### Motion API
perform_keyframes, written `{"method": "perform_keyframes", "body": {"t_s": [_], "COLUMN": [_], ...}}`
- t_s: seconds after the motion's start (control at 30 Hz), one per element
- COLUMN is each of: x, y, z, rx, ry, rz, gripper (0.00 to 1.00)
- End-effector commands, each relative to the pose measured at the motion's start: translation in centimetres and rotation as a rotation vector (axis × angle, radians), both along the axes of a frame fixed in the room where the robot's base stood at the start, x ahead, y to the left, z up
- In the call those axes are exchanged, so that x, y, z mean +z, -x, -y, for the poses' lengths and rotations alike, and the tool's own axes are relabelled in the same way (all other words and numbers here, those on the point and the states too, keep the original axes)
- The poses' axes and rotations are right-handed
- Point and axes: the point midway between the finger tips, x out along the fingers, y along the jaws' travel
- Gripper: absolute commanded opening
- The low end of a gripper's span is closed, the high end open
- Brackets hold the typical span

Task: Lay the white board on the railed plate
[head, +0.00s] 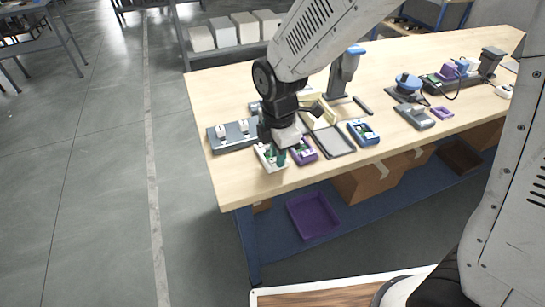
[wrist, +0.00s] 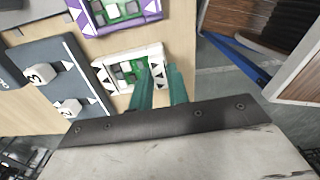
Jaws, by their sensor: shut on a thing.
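The white board (head: 265,157), with green and grey parts on it, is at the table's front left. In the wrist view the white board (wrist: 107,75) lies by my fingertips. My gripper (head: 281,160) points down over its right part. Its teal fingers (wrist: 160,72) are shut on the board and hide part of it. I cannot tell whether the board touches the table. A flat grey plate with raised edges (head: 337,143), seemingly the railed plate, lies to the right, past the purple board, and looks empty.
A purple board (head: 304,155) is close beside the white one; a blue board (head: 363,132) lies right of the plate. A dark base with white numbered blocks (head: 230,138) is at left. A yellowish tray (head: 322,112) and a post (head: 342,75) stand behind.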

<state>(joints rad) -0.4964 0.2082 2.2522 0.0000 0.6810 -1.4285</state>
Motion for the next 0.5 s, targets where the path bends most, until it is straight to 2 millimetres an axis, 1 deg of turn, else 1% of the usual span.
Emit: {"method": "perform_keyframes", "body": {"t_s": [0.5], "x": [3.2], "y": [0.0], "z": [0.0], "rx": [0.000], "ry": [-0.001], "rz": [0.002], "gripper": [0.00]}}
